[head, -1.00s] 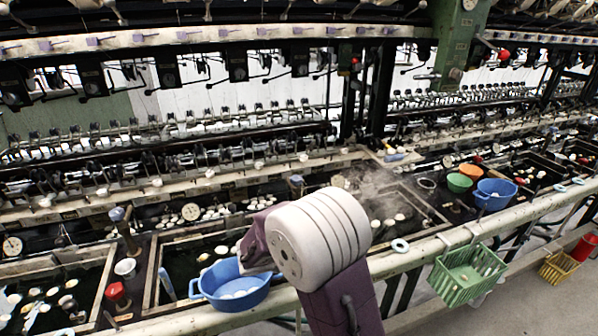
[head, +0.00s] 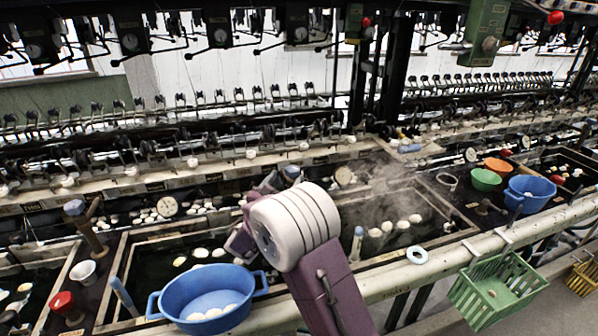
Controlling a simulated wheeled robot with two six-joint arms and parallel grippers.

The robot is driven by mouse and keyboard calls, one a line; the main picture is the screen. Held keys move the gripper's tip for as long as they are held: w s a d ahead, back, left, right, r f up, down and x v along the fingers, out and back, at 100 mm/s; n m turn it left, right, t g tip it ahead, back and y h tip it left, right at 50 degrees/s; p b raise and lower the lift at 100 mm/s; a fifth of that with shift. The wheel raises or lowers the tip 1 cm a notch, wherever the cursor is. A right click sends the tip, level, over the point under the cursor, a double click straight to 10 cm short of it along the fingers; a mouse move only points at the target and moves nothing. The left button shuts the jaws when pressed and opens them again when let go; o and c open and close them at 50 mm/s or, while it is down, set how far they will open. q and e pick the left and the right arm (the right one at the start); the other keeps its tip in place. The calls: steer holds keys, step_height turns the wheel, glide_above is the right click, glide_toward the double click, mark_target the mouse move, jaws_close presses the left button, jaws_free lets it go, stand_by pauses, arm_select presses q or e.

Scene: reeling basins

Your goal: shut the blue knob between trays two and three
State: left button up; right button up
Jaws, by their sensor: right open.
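A blue knob (head: 292,172) shows just behind my right gripper, at the far side between the middle basin tray (head: 118,262) and the steaming tray (head: 455,212) to its right. Its lower part is hidden by my wrist. Another blue knob (head: 74,207) stands on a brown post at the left, between the left and middle trays. Which tray is number two cannot be read. My right gripper (head: 247,213) is open and empty, over the right part of the middle tray, pointing away and left. Its fingers are partly hidden by my white wrist. My left gripper is not in view.
A blue basin (head: 172,300) stands on the front rim, left of my wrist. A red knob (head: 62,303) and white cup (head: 84,272) are at the left. Green (head: 486,180) and blue (head: 530,190) bowls stand at the right. A green basket (head: 497,291) hangs in front.

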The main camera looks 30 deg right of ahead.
mark_target(296, 166)
steer(key=shift+w+d+f, duration=0.4)
steer(key=shift+d, duration=0.1)
steer(key=p+x, duration=0.1)
steer(key=x, duration=0.7)
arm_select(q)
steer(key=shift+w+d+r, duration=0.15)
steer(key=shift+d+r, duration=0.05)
arm_select(e)
steer(key=shift+w+d+r, duration=0.15)
steer(key=shift+d, duration=0.05)
steer(key=shift+c, duration=0.3)
jaws_close()
